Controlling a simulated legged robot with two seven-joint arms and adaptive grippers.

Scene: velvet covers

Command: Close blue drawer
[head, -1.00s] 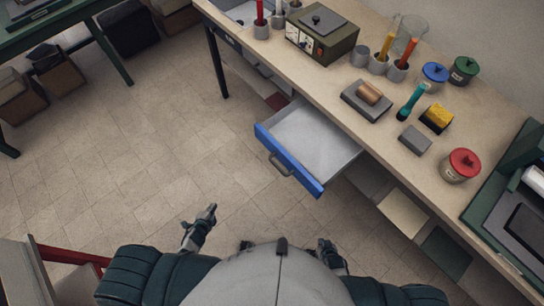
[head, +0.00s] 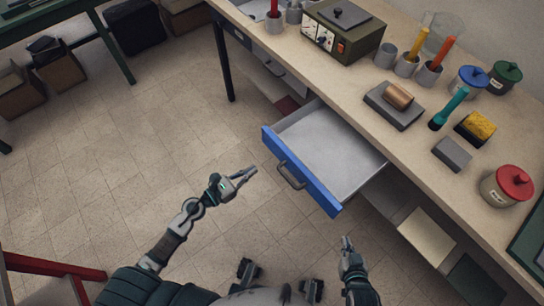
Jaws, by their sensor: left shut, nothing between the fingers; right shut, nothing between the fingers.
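The blue drawer (head: 309,181) stands pulled out from under the workbench, with its blue front and dark handle (head: 289,177) facing me. Its grey inside looks empty. My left gripper (head: 251,172) is shut and empty, to the left of the drawer front and apart from the handle. My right gripper (head: 346,240) is shut and empty, below the right end of the drawer front and apart from it.
The workbench (head: 360,125) holds a meter box (head: 343,32), a grey block with a copper roll (head: 396,100), a teal tool (head: 450,106) and lidded jars. A red bar (head: 55,265) is at lower left. The floor (head: 120,150) left of the drawer is clear.

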